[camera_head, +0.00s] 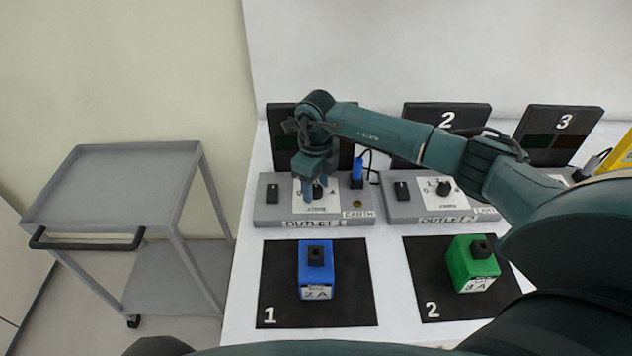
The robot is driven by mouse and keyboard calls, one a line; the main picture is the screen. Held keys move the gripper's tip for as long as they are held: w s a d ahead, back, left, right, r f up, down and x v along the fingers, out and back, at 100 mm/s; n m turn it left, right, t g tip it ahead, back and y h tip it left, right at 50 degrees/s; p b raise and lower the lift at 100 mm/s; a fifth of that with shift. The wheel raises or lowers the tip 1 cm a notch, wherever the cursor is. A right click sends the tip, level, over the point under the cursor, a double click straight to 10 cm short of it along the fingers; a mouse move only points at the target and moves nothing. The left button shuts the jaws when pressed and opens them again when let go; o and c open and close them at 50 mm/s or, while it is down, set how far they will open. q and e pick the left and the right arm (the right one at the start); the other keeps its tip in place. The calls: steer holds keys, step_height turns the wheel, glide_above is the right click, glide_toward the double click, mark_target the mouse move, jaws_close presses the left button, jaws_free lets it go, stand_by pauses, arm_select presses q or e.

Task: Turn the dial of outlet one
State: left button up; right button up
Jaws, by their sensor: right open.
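Outlet one (272,213) is a grey box on the white table, with a black switch at its left and a blue plug (357,170) standing at its right. Its black dial (318,190) sits on a white scale plate and is partly hidden by my right gripper (315,182). The right gripper points down with its open fingers around or just above the dial; I cannot tell whether they touch it. My right arm reaches in from the right across the outlets. My left gripper is not in view.
Outlet two (420,207) stands to the right, under my arm. A blue block (316,275) lies on black mat 1 (280,290) and a green block (472,265) on mat 2 (425,280). Dark numbered panels (560,135) stand behind. A grey cart (110,190) is at the left.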

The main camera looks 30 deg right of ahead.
steer(key=shift+c, duration=0.2)
steer(key=c, duration=0.6)
steer(key=shift+c, duration=1.7)
